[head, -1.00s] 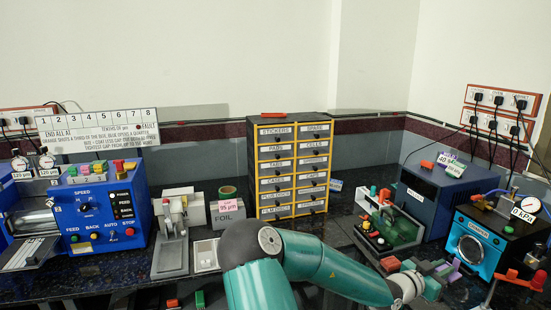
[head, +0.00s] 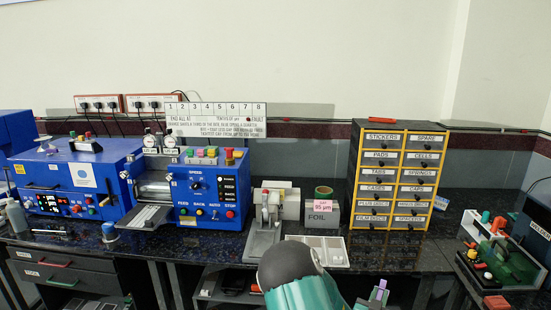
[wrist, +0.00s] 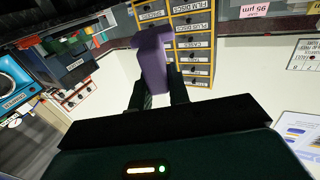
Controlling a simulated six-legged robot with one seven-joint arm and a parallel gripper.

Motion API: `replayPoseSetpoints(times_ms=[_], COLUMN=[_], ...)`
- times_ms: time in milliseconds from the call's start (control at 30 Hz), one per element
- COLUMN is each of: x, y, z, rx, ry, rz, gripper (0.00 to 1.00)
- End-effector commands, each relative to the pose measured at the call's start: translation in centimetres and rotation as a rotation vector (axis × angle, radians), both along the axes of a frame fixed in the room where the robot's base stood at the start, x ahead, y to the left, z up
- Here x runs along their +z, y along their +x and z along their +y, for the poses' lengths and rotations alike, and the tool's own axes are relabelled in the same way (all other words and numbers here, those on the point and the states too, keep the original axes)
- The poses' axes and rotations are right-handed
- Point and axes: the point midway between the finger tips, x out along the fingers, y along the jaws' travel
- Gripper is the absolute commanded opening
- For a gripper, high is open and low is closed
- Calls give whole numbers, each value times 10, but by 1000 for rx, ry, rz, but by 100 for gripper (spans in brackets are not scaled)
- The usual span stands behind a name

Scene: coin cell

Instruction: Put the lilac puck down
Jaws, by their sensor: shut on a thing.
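The lilac puck (wrist: 153,68) is a purple piece between my gripper's (wrist: 160,92) two dark fingers in the wrist view. My gripper is shut on it, and it sticks out beyond the fingertips. In the head view a small lilac part (head: 379,289) shows at the bottom edge, right of my teal arm. The puck is in the air; its lower part and my gripper's fingers cannot be made out clearly there.
The drawer cabinet (head: 397,180) stands at the back of the dark bench, with bare bench top (head: 465,205) to its right. A pale tray (head: 318,250) lies below the foil box (head: 321,214). Blue machines (head: 205,190) fill the left. A green fixture (head: 505,255) is at right.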

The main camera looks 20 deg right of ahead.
Motion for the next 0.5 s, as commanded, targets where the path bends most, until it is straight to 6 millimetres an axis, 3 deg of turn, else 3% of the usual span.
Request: replayPoseSetpoints(times_ms=[33,200,500], x=[-10,-36,-73], y=[13,46,69], z=[25,106,259], rx=[64,272,631], ry=[1,2,2], rz=[3,2,2], gripper=[0,0,0])
